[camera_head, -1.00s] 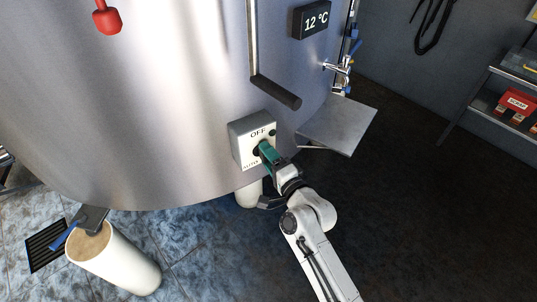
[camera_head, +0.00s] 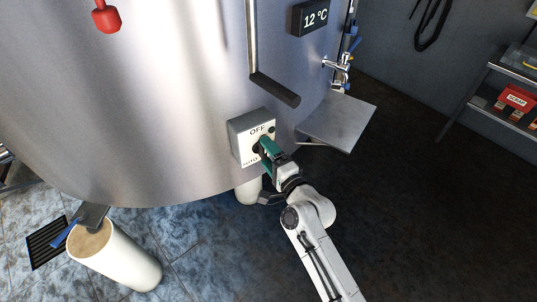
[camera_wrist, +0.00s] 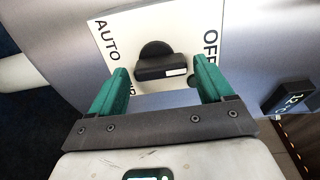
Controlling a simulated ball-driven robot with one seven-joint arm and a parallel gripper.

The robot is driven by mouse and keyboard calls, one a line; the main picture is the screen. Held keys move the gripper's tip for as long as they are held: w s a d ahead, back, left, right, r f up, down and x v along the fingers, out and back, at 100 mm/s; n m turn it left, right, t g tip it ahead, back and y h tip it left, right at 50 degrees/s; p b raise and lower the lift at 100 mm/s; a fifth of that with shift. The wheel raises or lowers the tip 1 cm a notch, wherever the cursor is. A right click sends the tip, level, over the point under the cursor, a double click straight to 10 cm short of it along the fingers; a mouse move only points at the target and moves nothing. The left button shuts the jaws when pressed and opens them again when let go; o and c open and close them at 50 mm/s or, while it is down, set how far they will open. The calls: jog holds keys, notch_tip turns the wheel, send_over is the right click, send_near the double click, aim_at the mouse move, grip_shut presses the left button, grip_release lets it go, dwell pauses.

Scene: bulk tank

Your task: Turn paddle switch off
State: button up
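The paddle switch (camera_wrist: 160,66) is a black knob with a raised bar on a white plate. A white mark sits at the bar's end nearest the OFF label; AUTO is on the opposite side. In the head view the switch box (camera_head: 252,136) is a grey box on the tank wall, with OFF at its top; my gripper partly hides the knob. My gripper (camera_wrist: 160,67) has two teal fingers spread wide, one on each side of the knob, with visible gaps and nothing held. In the head view it (camera_head: 265,147) is right in front of the box.
The curved steel tank (camera_head: 140,110) fills the left. A dark-gripped lever (camera_head: 275,90) hangs above the box. A metal shelf plate (camera_head: 338,122) juts out to the right, below a tap (camera_head: 340,64). A tank leg (camera_head: 248,190) stands below. The dark floor at right is clear.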

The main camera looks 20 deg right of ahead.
jog(key=shift+o, duration=0.3)
jog(key=s+d+b, duration=0.1)
jog(key=s, duration=0.9)
jog(key=shift+s+d+b, duration=0.25)
jog(key=shift+s+b, duration=0.1)
jog(key=shift+b, duration=0.05)
